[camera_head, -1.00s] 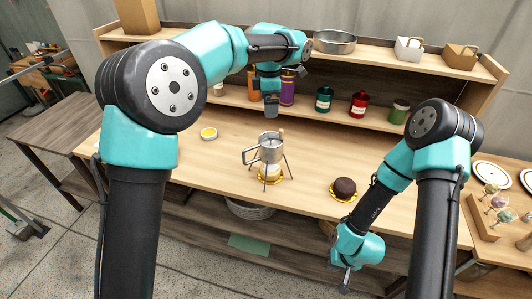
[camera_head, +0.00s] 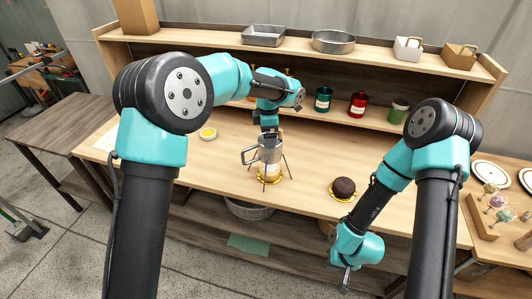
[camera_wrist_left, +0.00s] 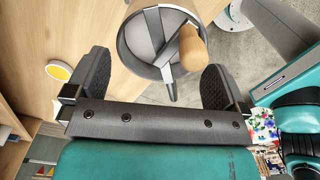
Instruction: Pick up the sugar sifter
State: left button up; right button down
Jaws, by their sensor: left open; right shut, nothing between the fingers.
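The sugar sifter (camera_head: 268,152) is a metal cup with a side handle. It stands upright on a thin-legged stand on the wooden table, above a small cake on a gold board (camera_head: 270,178). In the left wrist view the sifter (camera_wrist_left: 143,40) shows from above, with a wooden knob (camera_wrist_left: 192,48) on its crank. My left gripper (camera_head: 269,132) is open just behind and above the sifter; in the wrist view its two fingers (camera_wrist_left: 158,80) spread either side of the sifter's near rim. I cannot tell if they touch. My right gripper (camera_head: 345,281) is shut and empty, low in front of the table.
A chocolate cake (camera_head: 344,187) sits right of the stand. A small yellow-filled dish (camera_head: 208,134) lies to the left. Behind, a shelf holds a teal jar (camera_head: 323,99), a red jar (camera_head: 357,104) and a green jar (camera_head: 398,111). Cake pops (camera_head: 490,199) stand far right.

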pick_arm(q)
jog(key=shift+f, duration=0.15)
jog(key=shift+f, duration=2.55)
jog(key=c, duration=0.9)
jog(key=shift+r, duration=0.1)
notch_tip(320, 180, up, 10)
jog(key=shift+f, duration=0.1)
